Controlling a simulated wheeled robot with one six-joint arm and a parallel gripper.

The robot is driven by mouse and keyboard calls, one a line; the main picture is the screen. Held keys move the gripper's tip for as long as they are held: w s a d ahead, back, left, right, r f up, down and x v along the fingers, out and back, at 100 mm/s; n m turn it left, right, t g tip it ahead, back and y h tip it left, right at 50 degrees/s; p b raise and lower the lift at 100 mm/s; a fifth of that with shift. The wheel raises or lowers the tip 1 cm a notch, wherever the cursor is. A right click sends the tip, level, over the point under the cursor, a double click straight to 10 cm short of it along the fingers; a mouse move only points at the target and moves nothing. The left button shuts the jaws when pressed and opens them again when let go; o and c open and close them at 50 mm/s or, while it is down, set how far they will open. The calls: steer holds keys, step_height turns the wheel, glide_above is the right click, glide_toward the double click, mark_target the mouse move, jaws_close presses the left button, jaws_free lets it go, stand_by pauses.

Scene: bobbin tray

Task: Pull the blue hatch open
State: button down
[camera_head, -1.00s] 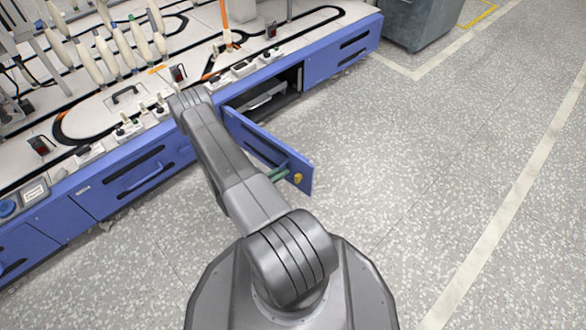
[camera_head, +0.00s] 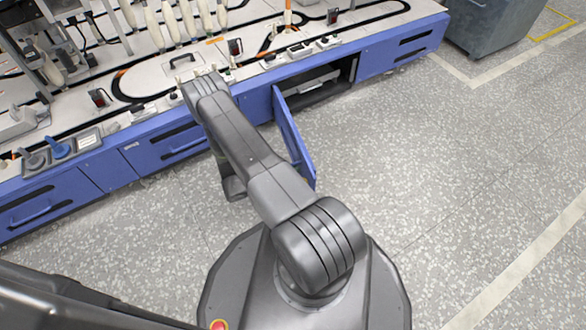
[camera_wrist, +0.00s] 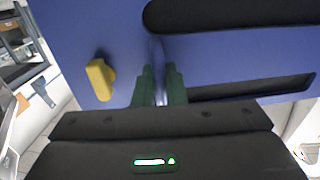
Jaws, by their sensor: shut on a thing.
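The blue hatch (camera_head: 291,138) stands swung out from the blue machine front, at a wide angle to it, with a dark compartment (camera_head: 317,85) open beside it. In the wrist view, the hatch (camera_wrist: 75,40) fills much of the picture, with a yellow latch (camera_wrist: 100,79) and dark slots. The green fingers of my gripper (camera_wrist: 159,88) are shut on the hatch's blue handle (camera_wrist: 157,52), one on each side of it. In the head view my arm hides the fingers and the handle.
The blue machine base (camera_head: 395,52) runs along the back, with bobbins (camera_head: 152,24) on its top. A grey bin (camera_head: 492,25) stands at the upper right. The speckled floor (camera_head: 430,150) right of the hatch is clear.

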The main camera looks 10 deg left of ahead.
steer(key=c, duration=1.8)
jaws_free()
steer(key=shift+c, duration=0.2)
steer(key=p+v, duration=0.3)
steer(key=v, duration=1)
steer(key=shift+s+a, duration=0.3)
steer(key=shift+b+x, duration=1.5)
steer(key=shift+x, duration=5.55)
steer(key=shift+r, duration=0.1)
